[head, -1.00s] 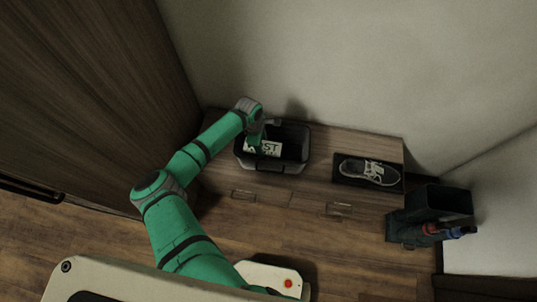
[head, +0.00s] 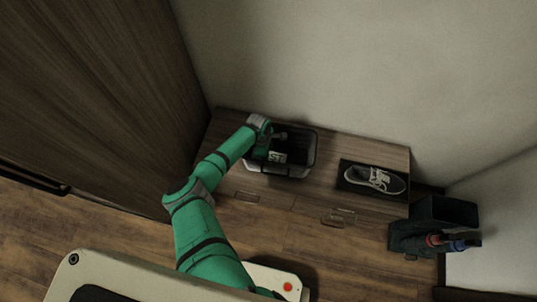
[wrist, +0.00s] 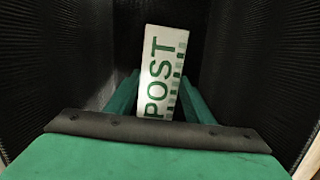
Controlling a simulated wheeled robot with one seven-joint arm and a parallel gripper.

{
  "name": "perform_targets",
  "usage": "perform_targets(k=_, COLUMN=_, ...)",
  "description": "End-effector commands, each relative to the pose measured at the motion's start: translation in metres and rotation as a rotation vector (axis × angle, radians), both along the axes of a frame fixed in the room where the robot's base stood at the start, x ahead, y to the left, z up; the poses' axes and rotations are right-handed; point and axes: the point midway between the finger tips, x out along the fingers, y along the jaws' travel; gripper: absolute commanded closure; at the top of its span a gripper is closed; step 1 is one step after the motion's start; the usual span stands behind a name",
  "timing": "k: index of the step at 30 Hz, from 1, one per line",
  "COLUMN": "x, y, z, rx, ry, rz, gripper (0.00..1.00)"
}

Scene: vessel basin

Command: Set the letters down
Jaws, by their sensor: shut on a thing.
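The letters (wrist: 163,75) show in the wrist view as a white block with green POST lettering, upright between the fingers of my gripper (wrist: 160,95). My gripper is shut on them. Dark ribbed walls of a basin rise on both sides in that view. In the head view my gripper (head: 272,157) reaches down inside the dark basin (head: 300,172) on the wooden cabinet. A small pale part of the letters (head: 277,157) shows beside it; the arm hides the rest. I cannot tell whether the letters touch the basin's floor.
A grey shoe (head: 374,180) lies on a dark tray (head: 350,187) at the right of the cabinet top (head: 330,150). A dark stand with umbrellas (head: 430,225) is on the floor farther right. A tall wooden panel (head: 90,80) borders the left. Walls close in behind.

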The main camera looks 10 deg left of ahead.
Motion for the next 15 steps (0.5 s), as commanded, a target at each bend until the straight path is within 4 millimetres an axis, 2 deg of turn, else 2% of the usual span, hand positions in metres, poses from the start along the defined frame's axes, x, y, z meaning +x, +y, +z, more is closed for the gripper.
perform_targets(k=4, x=0.0002, y=0.0001, z=-0.0036, rx=0.0, ry=0.0, rz=0.0, gripper=0.79)
perform_targets(k=5, x=0.0002, y=0.0, z=-0.0032, rx=0.0, ry=0.0, rz=0.0, gripper=0.45)
perform_targets(k=6, x=0.0002, y=0.0, z=-0.0031, rx=0.0, ry=0.0, rz=0.0, gripper=0.35)
perform_targets(k=15, x=0.0001, y=0.0, z=-0.0026, rx=0.0, ry=0.0, rz=0.0, gripper=0.33)
